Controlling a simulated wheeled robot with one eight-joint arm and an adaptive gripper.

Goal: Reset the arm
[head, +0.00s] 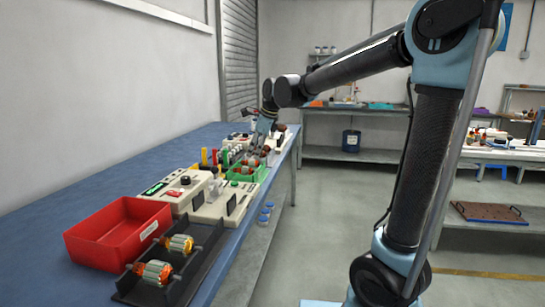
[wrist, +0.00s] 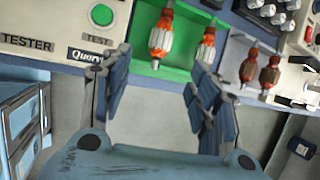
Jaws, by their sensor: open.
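My gripper (head: 259,143) is at the far part of the blue bench in the head view, over the green tray (head: 262,174). In the wrist view my gripper (wrist: 160,62) has its two blue padded fingers spread apart, with nothing between the pads. Beyond the fingertips, two orange-and-white armatures (wrist: 161,36) (wrist: 204,50) lie in the green tray (wrist: 140,67). The right fingertip overlaps the right one in the picture; I cannot tell whether they touch. My arm reaches from the right across to the bench.
A red bin (head: 103,236) and a black holder (head: 206,268) with two armatures (head: 180,244) (head: 154,272) stand on the near bench. Tester boxes (head: 177,190) stand between them and the tray. Two darker armatures (wrist: 248,69) (wrist: 270,75) lie right of the tray. The floor aisle is clear.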

